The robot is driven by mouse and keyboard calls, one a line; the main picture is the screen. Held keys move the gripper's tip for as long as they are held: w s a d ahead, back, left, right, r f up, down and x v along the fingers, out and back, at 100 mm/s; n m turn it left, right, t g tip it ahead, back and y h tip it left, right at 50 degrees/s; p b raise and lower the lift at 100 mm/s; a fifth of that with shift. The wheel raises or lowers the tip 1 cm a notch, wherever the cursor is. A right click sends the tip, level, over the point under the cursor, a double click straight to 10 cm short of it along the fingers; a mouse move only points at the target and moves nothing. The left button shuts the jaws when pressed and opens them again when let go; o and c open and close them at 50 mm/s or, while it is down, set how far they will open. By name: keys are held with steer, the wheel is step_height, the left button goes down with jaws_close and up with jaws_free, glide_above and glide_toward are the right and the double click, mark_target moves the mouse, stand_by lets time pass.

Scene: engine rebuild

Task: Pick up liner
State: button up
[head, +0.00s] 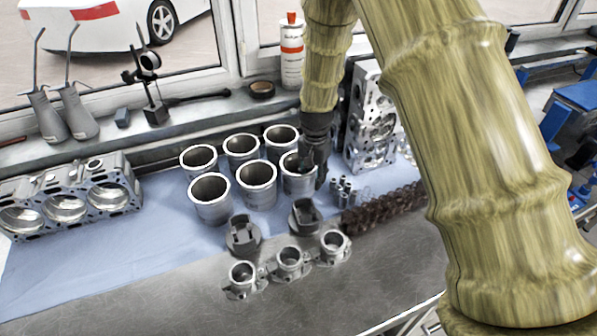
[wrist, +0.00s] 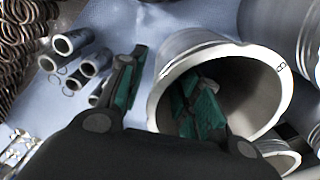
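Several grey cylinder liners stand upright in two rows on the blue cloth in the head view. My gripper (head: 310,162) is at the right-hand liner of the front row (head: 296,186), coming down from above. In the wrist view my gripper (wrist: 162,92) is open and straddles the wall of this liner (wrist: 205,53). One green-padded finger is outside the liner, to its left, and the other is inside the bore. A gap shows between the outer finger and the wall; contact of the inner finger cannot be told.
Other liners (head: 257,190) stand close on the left. A cylinder head (head: 368,125) stands behind right.

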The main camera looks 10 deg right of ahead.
steer(key=shift+s+f+p, duration=0.1)
steer(key=shift+f+p, duration=0.3)
steer(key=shift+f, duration=0.95)
jaws_close()
